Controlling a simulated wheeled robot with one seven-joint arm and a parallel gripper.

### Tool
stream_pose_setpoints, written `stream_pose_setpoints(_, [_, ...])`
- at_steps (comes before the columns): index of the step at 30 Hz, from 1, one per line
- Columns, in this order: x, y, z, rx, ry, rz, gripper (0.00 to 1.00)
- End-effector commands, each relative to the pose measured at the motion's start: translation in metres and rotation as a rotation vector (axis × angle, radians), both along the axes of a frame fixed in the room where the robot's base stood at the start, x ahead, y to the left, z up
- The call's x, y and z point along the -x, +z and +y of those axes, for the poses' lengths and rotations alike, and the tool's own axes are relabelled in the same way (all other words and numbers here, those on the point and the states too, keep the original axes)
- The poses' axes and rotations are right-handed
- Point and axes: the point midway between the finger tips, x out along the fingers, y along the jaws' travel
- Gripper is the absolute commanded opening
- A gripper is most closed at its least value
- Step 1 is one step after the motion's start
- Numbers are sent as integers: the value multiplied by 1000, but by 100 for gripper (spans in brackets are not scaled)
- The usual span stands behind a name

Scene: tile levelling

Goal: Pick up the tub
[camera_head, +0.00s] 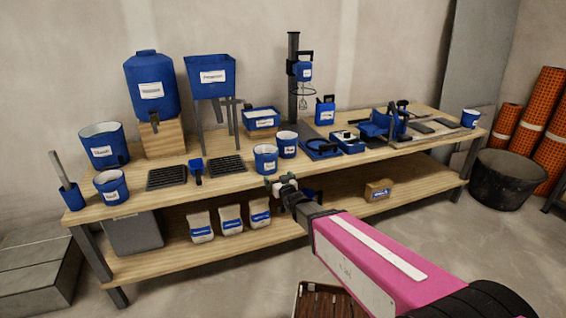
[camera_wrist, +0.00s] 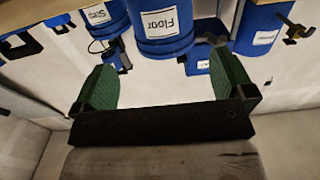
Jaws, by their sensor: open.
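Several blue tubs with white labels stand on the workbench, and I cannot tell which one is meant. Two small ones are near the front middle: one tub (camera_head: 265,160) at the front edge and one tub (camera_head: 287,146) just behind and right. My gripper (camera_head: 280,183) is in front of and below these two, at about the bench edge. In the wrist view, my gripper (camera_wrist: 168,85) has its green fingers wide apart and nothing between them. A blue tub labelled "Floor" (camera_wrist: 162,28) lies beyond the gap, with another tub (camera_wrist: 107,18) to its left.
The workbench (camera_head: 222,184) also holds a front left tub (camera_head: 110,188), a far right tub (camera_head: 470,119), black grids (camera_head: 167,178), a blue scoop (camera_head: 197,170) and a tall stand (camera_head: 293,80). White bags (camera_head: 230,219) sit on the lower shelf. A black basin (camera_head: 503,180) stands on the right floor.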

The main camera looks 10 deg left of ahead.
Motion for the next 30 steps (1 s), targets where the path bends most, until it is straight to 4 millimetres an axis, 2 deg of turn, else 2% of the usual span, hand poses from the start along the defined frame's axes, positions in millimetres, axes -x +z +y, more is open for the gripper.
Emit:
stream_pose_setpoints(5, [-10,1,10,-8,7,-13,100])
stream_pose_setpoints(12, [-41,0,29,-7,6,-11,100])
stream_pose_setpoints(20, [-54,-1,37,-6,5,-10,100])
stream_pose_setpoints(30, [-90,-6,61,-5,6,-8,100])
